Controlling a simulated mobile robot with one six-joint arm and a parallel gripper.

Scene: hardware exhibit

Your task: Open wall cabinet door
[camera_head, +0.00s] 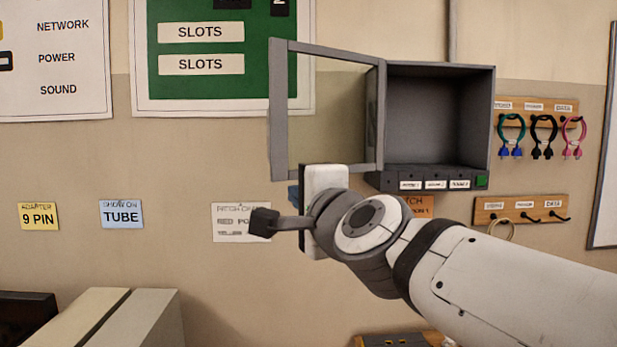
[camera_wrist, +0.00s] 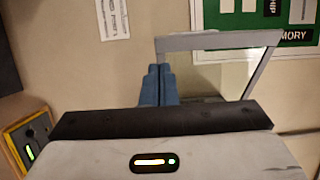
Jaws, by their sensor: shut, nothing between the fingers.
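The wall cabinet (camera_head: 430,110) is a grey box on the wall, and its inside shows empty. Its door (camera_head: 278,110), a grey frame with a clear pane, is swung wide open to the left, hinged at the cabinet's left side. In the wrist view the door frame (camera_wrist: 220,41) shows beyond the fingers. My gripper (camera_wrist: 158,72) has blue fingers held together with nothing between them, close to the door's lower part; I cannot tell whether they touch it. In the head view my wrist hides most of the gripper, below the door.
Cable hooks hold coloured cables (camera_head: 543,135) right of the cabinet, with a lower hook rail (camera_head: 520,209) beneath. A green board (camera_head: 222,84) hangs behind the door. Beige boxes (camera_head: 130,318) stand at lower left. The wall left of the door's lower part is mostly flat with paper labels.

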